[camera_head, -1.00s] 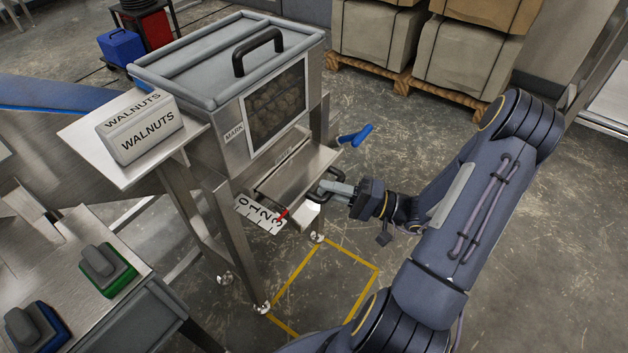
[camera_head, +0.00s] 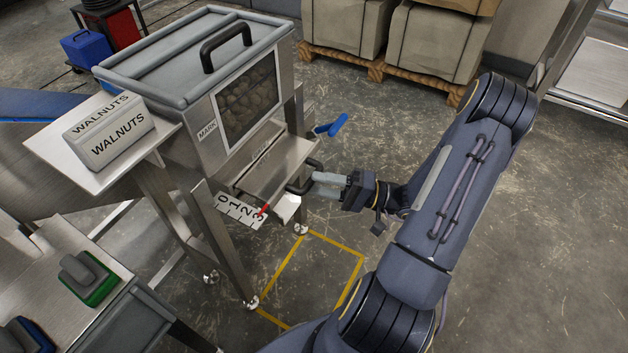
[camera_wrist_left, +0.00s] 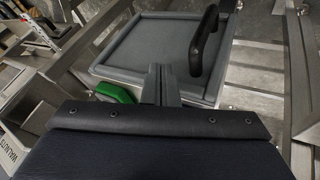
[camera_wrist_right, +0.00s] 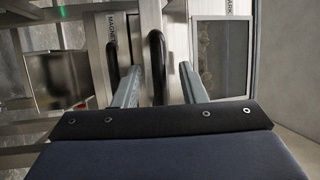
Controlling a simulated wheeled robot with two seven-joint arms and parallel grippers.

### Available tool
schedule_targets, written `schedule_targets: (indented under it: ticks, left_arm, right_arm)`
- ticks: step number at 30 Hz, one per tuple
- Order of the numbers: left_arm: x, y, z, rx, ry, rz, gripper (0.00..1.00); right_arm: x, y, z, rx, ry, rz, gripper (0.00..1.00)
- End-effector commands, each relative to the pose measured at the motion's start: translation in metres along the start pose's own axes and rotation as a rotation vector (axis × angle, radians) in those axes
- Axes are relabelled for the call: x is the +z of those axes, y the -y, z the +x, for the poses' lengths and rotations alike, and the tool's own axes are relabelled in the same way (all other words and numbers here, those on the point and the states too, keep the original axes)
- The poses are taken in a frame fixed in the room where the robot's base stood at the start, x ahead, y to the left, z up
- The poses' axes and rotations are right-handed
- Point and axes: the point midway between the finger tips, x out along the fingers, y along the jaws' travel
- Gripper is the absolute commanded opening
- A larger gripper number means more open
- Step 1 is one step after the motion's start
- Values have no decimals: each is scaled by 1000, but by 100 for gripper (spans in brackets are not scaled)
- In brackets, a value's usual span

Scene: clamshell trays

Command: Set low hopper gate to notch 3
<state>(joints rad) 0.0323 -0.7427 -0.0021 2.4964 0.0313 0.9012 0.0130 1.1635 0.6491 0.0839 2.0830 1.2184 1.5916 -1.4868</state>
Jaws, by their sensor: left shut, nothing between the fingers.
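The hopper (camera_head: 205,150) is a steel bin with a walnut-filled window and a grey lid. Below it is the gate plate (camera_head: 275,160) with a black handle (camera_head: 297,187). A white scale (camera_head: 238,209) marked 0 to 3 hangs at the gate's side, and its red pointer (camera_head: 264,210) is at the 3. My right gripper (camera_head: 316,185) is open at the handle; in the right wrist view a black handle (camera_wrist_right: 156,62) shows between its spread fingers (camera_wrist_right: 157,80). My left gripper (camera_wrist_left: 165,75) is shut and empty above a grey lid with a black handle; the head view does not show it.
A WALNUTS sign block (camera_head: 110,130) stands on the side shelf. Green (camera_head: 90,280) and blue-based blocks are on the lower-left table. Pallets of sacks (camera_head: 430,45) stand behind.

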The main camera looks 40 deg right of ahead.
Motion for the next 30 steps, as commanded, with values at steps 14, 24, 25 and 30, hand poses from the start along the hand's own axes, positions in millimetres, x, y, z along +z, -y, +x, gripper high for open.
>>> schedule_targets:
  ticks: [14,24,25,30]
  left_arm:
    - [-3,-3,-6,0,0,0,0]
    - [-3,-3,-6,0,0,0,0]
    - [-3,-3,-6,0,0,0,0]
    - [-3,-3,-6,0,0,0,0]
  right_arm:
    - [0,0,-56,1,-2,1,38]
    - [0,0,-56,1,-2,1,38]
    - [0,0,-56,1,-2,1,38]
    - [1,1,-55,3,2,1,38]
